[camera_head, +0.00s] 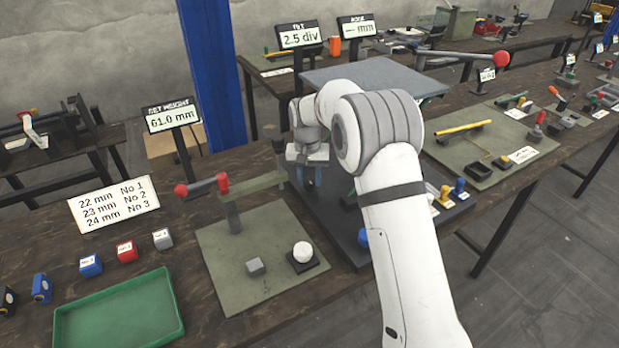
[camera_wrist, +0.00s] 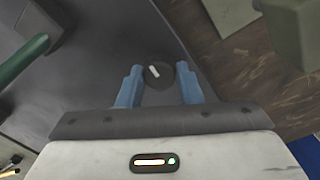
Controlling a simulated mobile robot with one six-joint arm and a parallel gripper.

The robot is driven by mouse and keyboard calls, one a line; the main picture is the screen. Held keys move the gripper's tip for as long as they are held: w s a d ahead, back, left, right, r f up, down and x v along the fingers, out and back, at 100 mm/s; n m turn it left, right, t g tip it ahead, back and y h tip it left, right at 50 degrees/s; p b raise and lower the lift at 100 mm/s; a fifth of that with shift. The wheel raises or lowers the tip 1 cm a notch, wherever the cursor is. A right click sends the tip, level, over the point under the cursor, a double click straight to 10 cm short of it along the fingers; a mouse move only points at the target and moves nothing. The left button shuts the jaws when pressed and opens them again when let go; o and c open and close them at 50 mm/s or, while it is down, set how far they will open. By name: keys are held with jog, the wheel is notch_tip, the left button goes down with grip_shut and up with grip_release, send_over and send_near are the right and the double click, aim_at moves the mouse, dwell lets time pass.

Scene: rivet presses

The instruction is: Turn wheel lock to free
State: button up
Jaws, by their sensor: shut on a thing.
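In the wrist view a small dark round knob (camera_wrist: 160,80) with a short white mark sits between my two blue fingers. It looks like the wheel lock, though no label on it is readable. The white mark slants slightly to the upper left. My gripper (camera_wrist: 158,71) is shut on the knob, one finger on each side. In the head view my gripper (camera_head: 308,176) points down over the far left part of a dark base plate (camera_head: 343,240). The knob is hidden there behind my gripper and arm.
A green-grey mat (camera_head: 228,266) with a red-knobbed lever press (camera_head: 232,215) lies to the left. A green tray (camera_head: 65,328) and several small blocks are at the front left. A blue post (camera_head: 212,75) stands behind. My arm hides much of the plate.

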aim_at(308, 181)
jog(key=c, duration=0.3)
jog(key=shift+n, duration=0.6)
jog(key=o, duration=1)
jog(key=shift+c, duration=0.2)
jog(key=r, duration=0.7)
jog(key=shift+a+r, duration=0.2)
jog(key=shift+r, duration=0.2)
